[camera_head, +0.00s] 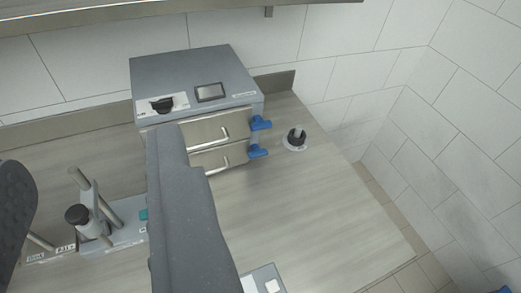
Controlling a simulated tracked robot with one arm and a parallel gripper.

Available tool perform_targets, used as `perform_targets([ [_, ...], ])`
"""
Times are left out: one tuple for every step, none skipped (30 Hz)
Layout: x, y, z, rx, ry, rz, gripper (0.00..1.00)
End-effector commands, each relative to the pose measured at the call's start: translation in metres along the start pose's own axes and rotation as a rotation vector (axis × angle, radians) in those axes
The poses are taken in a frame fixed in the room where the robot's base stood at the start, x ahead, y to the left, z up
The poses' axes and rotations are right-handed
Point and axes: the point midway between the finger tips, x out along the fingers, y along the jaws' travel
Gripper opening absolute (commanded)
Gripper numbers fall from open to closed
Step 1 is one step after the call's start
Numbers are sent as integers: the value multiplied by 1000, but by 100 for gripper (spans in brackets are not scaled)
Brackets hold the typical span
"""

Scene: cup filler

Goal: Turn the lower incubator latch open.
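The incubator (190,66) is a grey box at the back of the bench, with two steel drawer-like doors stacked on its front. The lower blue latch (257,152) sits at the right end of the lower door (207,161). The matching upper blue latch (260,123) is just above it. Whether either latch is turned open is too small to tell. My gripper (92,148) shows as two dark fingers, one at the left edge and one at the centre. They are wide apart with nothing held. The latch is right of both fingers, untouched. The centre finger hides part of the doors.
A small white holder with a black knob (296,138) stands right of the incubator. A stand with metal rods (92,212) is at the left, and a pale box (265,280) is at the bottom. The bench (320,215) is clear at the right. A shelf (120,12) runs above.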

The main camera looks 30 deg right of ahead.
Motion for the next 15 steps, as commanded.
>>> perform_targets([
  [0, 0, 0, 0, 0, 0, 36],
  [0, 0, 0, 0, 0, 0, 36],
  [0, 0, 0, 0, 0, 0, 36],
  [0, 0, 0, 0, 0, 0, 36],
  [0, 0, 0, 0, 0, 0, 45],
  [1, 0, 0, 0, -1, -1, 56],
  [3, 1, 1, -1, -2, -3, 64],
  [6, 2, 2, -2, -4, -7, 73],
  [12, 4, 5, -3, -8, -14, 75],
  [18, 6, 8, -5, -12, -22, 75],
  [26, 7, 13, -6, -17, -33, 75],
  [40, 11, 20, -10, -25, -47, 75],
  [52, 16, 26, -13, -32, -59, 75],
  [64, 21, 34, -16, -38, -73, 75],
  [82, 29, 45, -20, -46, -90, 75],
])
